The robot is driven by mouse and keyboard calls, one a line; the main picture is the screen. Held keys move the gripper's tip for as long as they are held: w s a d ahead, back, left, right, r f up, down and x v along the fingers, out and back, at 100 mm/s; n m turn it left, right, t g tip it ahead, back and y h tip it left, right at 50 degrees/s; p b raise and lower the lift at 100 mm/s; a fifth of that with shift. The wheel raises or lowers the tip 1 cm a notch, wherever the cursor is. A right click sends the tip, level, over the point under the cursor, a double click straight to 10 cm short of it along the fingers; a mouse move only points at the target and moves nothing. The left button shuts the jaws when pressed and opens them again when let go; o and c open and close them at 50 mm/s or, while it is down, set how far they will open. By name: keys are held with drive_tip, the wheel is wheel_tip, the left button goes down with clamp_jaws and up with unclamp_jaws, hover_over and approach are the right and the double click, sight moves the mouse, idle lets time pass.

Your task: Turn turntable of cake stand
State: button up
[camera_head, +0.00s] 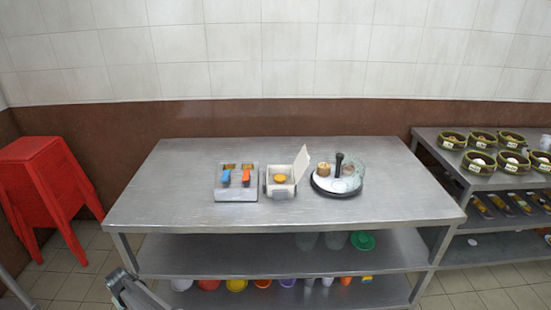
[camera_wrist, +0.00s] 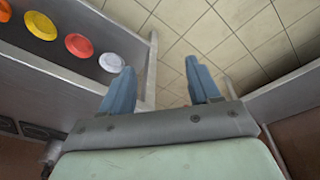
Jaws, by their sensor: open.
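The cake stand sits on the right part of the steel table's top in the head view. It has a dark round base and a pale turntable (camera_head: 328,185). A clear cover (camera_head: 352,168), a dark upright knob or handle (camera_head: 339,162) and a small brown item (camera_head: 323,169) show on it; how they join is too small to tell. My gripper (camera_wrist: 160,66) is open and empty in the wrist view, its two blue fingers apart over the tiled floor. It is far from the cake stand, which is not in the wrist view.
On the steel table (camera_head: 200,205), a white open-lidded box (camera_head: 281,186) and a grey tray (camera_head: 236,193) stand left of the cake stand. Shelves below hold colourful items. Red stools (camera_head: 45,180) stand left; a side table with bowls (camera_head: 481,160) stands right. The tabletop's front is clear.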

drive_tip(key=w+a+r+n+g+y, duration=0.15)
drive_tip(key=w+a+r, duration=0.3)
drive_tip(key=r, duration=0.45)
drive_tip(key=w+a+r+n+g+y, duration=0.1)
drive_tip(key=w+a+r+n+y, duration=0.2)
drive_tip(key=a+r, duration=0.4)
drive_tip(key=w+a+r+n+g+y, duration=0.1)
drive_tip(key=w+a+r+g+y, duration=0.15)
drive_tip(key=w+a+r, duration=0.55)
drive_tip(key=w+d+r+m+t, duration=0.1)
drive_tip(key=w+d+r, duration=0.3)
drive_tip(key=d, duration=0.5)
drive_tip(key=w+d+r+m+t, duration=0.1)
drive_tip(key=w+d+r, duration=0.1)
drive_tip(key=w+d, duration=0.6)
drive_tip(key=w+d+r+m+t, duration=0.1)
drive_tip(key=w+d+r, duration=0.3)
drive_tip(key=d, duration=0.7)
wheel_tip(320, 180, up, 15)
drive_tip(key=m+t+h, duration=0.4)
drive_tip(key=m+h, duration=0.3)
drive_tip(key=m, duration=0.2)
hover_over(340, 155)
drive_tip(key=s+d, duration=0.2)
drive_tip(key=s, duration=0.3)
drive_tip(key=shift+t, duration=0.3)
drive_tip(key=x, duration=1.3)
drive_tip(key=shift+s+a, duration=0.1)
drive_tip(key=shift+a, duration=0.1)
drive_tip(key=shift+c, duration=0.3)
